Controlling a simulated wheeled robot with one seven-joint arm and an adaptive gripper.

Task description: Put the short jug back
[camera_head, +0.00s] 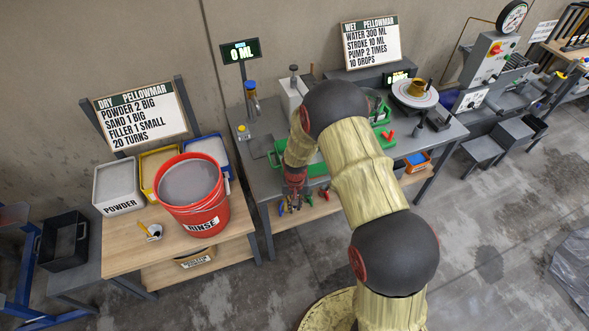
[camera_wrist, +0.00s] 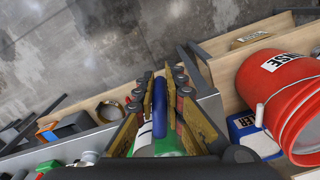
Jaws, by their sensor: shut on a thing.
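My gripper (camera_head: 293,190) is over the front edge of the grey bench in the head view, with my arm reaching across from the right. In the wrist view my gripper (camera_wrist: 160,95) has its fingers closed on a blue upright bar, which looks like the handle of the short jug (camera_wrist: 158,85). A white strip with dark marks shows beside the bar, between the fingers. The rest of the jug is hidden by the fingers and the wrist. A green surface (camera_wrist: 168,146) shows below it. I cannot tell whether the jug touches anything.
The grey bench (camera_head: 262,178) carries green mats, a scale with a round plate (camera_head: 414,95) and a blue-topped bottle (camera_head: 251,97). A red rinse bucket (camera_head: 205,212) stands on the wooden table at left. My arm hides the bench's middle.

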